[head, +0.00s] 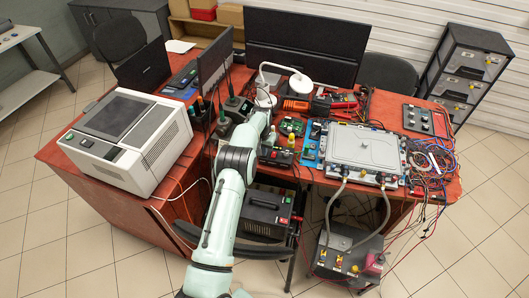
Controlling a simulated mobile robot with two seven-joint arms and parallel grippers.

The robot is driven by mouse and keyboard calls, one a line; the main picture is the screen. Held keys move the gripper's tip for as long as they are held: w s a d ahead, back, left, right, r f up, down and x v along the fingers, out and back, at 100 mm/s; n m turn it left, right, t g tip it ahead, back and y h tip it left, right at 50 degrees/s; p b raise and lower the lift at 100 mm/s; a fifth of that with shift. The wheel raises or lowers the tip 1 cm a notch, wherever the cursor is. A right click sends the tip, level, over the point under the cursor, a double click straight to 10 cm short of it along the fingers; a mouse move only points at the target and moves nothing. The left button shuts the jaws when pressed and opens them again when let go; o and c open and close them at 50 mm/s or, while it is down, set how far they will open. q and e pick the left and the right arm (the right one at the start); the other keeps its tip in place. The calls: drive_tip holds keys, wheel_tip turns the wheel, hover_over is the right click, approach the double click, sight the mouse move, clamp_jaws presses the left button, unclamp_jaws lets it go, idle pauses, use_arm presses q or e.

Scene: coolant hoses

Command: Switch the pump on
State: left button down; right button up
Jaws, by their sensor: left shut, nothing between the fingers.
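A grey metal box (345,255), which looks like the pump unit, stands on the floor below the right part of the workbench. Which part is the switch is too small to tell. My left gripper (271,136) is over the bench, left of the plate and well away from the box. It is small and partly hidden by its arm, shut and empty. My right gripper is out of view.
The red bench (330,180) carries a large white instrument (125,140), a white lamp (299,84), tools, and tangled wires (430,165). A black power unit (268,212) stands under the bench, left of the hoses. Red cables hang near the box. The tiled floor right of it is clear.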

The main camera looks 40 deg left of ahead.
use_arm(q)
drive_tip(key=shift+f, duration=0.3)
drive_tip(key=shift+r, duration=3.55)
drive_tip(key=shift+d+f, duration=0.1)
drive_tip(key=shift+d, duration=0.05)
